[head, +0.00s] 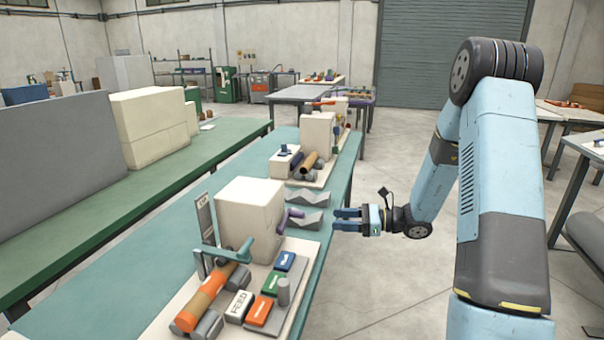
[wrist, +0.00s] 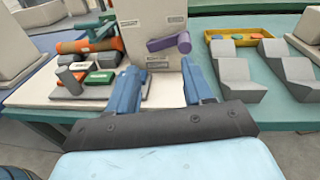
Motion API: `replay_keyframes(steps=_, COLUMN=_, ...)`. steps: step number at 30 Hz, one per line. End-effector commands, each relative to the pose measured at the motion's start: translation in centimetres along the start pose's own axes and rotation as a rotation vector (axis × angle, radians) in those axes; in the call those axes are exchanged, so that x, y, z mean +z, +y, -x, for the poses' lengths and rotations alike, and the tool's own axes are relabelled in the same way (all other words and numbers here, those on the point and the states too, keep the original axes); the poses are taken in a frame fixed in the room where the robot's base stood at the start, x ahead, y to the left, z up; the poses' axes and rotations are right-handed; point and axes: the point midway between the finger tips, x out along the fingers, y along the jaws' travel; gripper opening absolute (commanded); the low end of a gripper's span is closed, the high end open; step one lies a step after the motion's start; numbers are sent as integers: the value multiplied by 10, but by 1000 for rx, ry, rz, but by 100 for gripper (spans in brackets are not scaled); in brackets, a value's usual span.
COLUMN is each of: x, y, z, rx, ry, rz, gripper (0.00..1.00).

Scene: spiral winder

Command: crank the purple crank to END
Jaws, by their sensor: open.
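The purple crank (head: 290,216) sticks out from the right side of a cream box (head: 250,208) on the near winder station. In the wrist view the purple crank (wrist: 169,43) lies nearly level on the box face, its knob end at the right. My gripper (head: 334,219) is open and empty, to the right of the crank and apart from it. In the wrist view my gripper (wrist: 158,66) points at the box, with the crank just beyond the fingertips. Small labels on the box face are too blurred to read, so I cannot tell which marks END.
A teal crank (head: 240,252), an orange roll (head: 206,296) and several coloured buttons (head: 261,309) share the station's base plate. Grey V-shaped blocks (wrist: 244,72) and a yellow tray (wrist: 235,37) lie to the right in the wrist view.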

Motion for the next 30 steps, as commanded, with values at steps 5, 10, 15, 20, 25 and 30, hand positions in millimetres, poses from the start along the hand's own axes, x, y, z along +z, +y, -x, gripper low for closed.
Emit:
replay_keyframes(steps=5, x=40, y=34, z=-6, rx=139, ry=107, rz=153, gripper=51)
replay_keyframes(steps=10, x=69, y=66, z=-6, rx=264, ry=210, rz=298, gripper=51)
replay_keyframes(steps=15, x=94, y=98, z=0, rx=379, ry=316, rz=448, gripper=51)
replay_keyframes(steps=20, x=114, y=126, z=9, rx=481, ry=418, rz=591, gripper=51)
replay_keyframes(steps=25, x=132, y=154, z=23, rx=581, ry=527, rz=747, gripper=51)
replay_keyframes(steps=30, x=149, y=178, z=39, rx=673, ry=639, rz=906, gripper=51)
